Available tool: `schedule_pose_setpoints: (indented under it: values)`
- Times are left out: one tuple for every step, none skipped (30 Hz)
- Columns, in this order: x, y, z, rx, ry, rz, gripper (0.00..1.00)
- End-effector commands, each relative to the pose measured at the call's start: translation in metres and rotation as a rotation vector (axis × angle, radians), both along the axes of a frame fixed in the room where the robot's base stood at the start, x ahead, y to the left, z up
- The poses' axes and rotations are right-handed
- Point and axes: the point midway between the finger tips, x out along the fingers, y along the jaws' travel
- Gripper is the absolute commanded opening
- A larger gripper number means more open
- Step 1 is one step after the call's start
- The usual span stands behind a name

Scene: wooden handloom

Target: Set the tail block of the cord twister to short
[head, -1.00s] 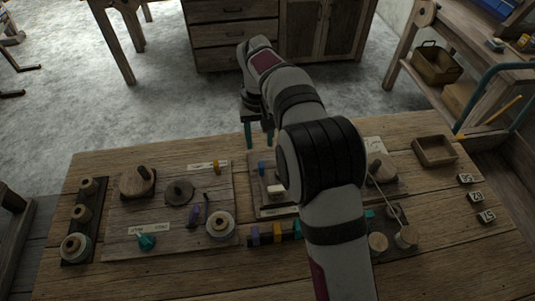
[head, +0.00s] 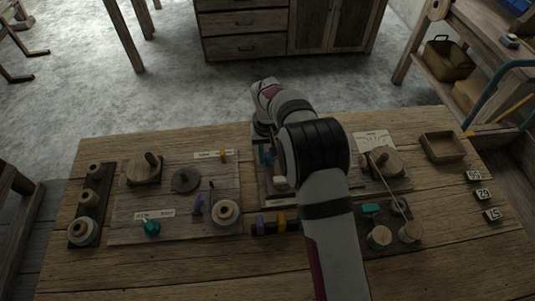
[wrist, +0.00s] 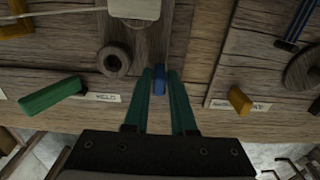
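A small upright blue block (wrist: 159,81) stands at the board's edge in the wrist view, at the end of a raised wooden strip. It also shows in the head view (head: 267,155), beside my arm. My gripper (wrist: 160,74) is open, its two green fingers on either side of the blue block. A narrow gap seems to remain on each side; contact is not clear. A pale block (wrist: 134,8) sits on the same strip, and shows in the head view (head: 281,184). I cannot read a "short" mark. My arm hides much of this middle board in the head view.
A wooden ring (wrist: 114,61) and a green lever (wrist: 50,96) lie left of the fingers in the wrist view. An orange tab (wrist: 239,100) is on the right. In the head view, a crank disc (head: 383,162) and an empty tray (head: 443,147) stand right of my arm.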

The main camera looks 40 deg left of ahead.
Motion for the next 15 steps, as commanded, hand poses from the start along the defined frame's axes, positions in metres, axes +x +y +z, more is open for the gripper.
schedule_pose_setpoints:
  values:
    - [0.0001,0.0001,0.0002,0.000,0.000,0.000,0.13]
    - [0.0001,0.0001,0.0002,0.000,0.000,0.000,0.08]
    - [0.0001,0.0001,0.0002,0.000,0.000,0.000,0.01]
    - [0.0001,0.0001,0.0002,0.000,0.000,0.000,0.00]
    - [0.0001,0.0001,0.0002,0.000,0.000,0.000,0.00]
    - [0.0001,0.0001,0.0003,0.000,0.000,0.000,0.00]
    - [0.0001,0.0001,0.0003,0.000,0.000,0.000,0.00]
    - [0.0001,0.0001,0.0003,0.000,0.000,0.000,0.00]
    - [0.0001,0.0001,0.0004,0.000,0.000,0.000,0.00]
    - [0.0001,0.0001,0.0004,0.000,0.000,0.000,0.00]
    - [0.0001,0.0001,0.0004,0.000,0.000,0.000,0.00]
    - [0.0001,0.0001,0.0004,0.000,0.000,0.000,0.00]
    - [0.0001,0.0001,0.0005,0.000,0.000,0.000,0.00]
    - [0.0001,0.0001,0.0005,0.000,0.000,0.000,0.00]
    - [0.0001,0.0001,0.0005,0.000,0.000,0.000,0.00]
